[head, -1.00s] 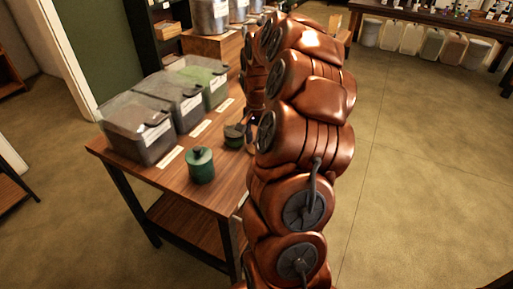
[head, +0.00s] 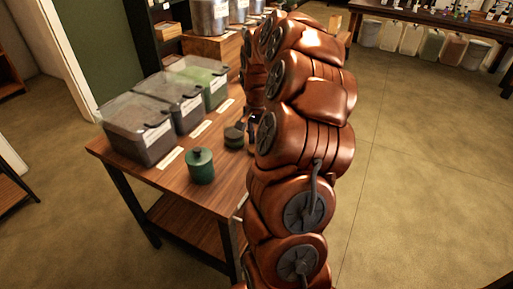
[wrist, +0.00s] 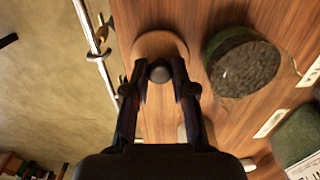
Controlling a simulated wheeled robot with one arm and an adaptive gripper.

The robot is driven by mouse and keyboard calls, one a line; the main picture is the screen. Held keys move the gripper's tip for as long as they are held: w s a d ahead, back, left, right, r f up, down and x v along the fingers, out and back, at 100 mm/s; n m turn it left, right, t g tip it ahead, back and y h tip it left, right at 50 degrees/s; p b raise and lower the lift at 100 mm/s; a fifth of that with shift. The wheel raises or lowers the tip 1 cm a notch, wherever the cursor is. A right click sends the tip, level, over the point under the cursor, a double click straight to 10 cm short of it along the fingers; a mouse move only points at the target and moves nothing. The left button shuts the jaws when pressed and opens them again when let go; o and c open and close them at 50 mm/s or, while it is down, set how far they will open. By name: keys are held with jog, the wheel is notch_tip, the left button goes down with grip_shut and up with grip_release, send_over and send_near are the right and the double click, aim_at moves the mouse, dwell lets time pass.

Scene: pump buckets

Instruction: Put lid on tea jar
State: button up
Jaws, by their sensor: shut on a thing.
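An open green tea jar (head: 233,140) stands on the wooden table. In the wrist view the jar (wrist: 240,62) shows dark tea leaves inside, to the right of my gripper. My gripper (wrist: 160,76) is shut on the dark round knob of a lid. The lid (wrist: 158,44) shows as a tan round disc beyond the fingertips, beside the jar and apart from it in this view. Its height above the table cannot be told. In the head view my arm hides most of the gripper, beside the open jar.
A closed green jar (head: 200,166) stands near the table's front edge, left of the open jar. Clear-lidded bins (head: 139,128) with labels line the table's left side. The wooden table (head: 222,193) has bare room in front of the jars.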

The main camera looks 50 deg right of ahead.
jog(key=shift+r, duration=1.8)
